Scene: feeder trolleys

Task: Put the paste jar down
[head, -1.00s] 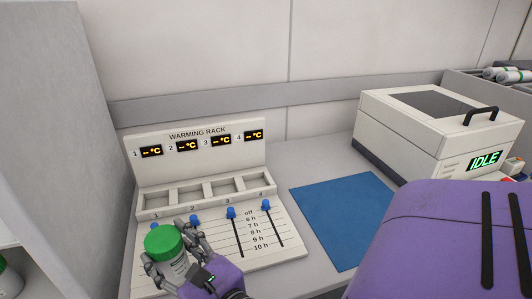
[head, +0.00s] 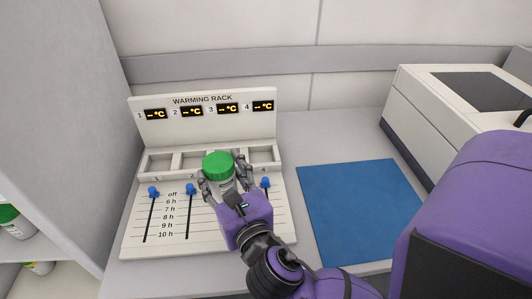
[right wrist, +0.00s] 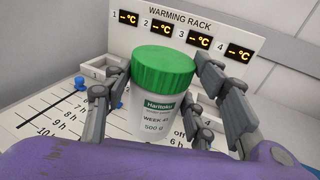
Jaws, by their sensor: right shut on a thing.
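The paste jar (head: 218,168) is white with a green lid and stands upright in my right gripper (head: 227,181). My right gripper is shut on the jar, in front of slot 3 of the warming rack (head: 203,124). The rack has a row of numbered slots, blank "--°C" displays and blue sliders. The jar and hand hide slot 3 and its slider. I cannot tell whether the jar's base touches anything. My left gripper is not in view.
A blue mat (head: 362,213) lies bare on the bench right of the rack. A white lidded machine (head: 420,115) stands at the back right. A grey wall panel (head: 62,110) bounds the left. Green-lidded jars (head: 14,222) stand on a shelf at the lower left.

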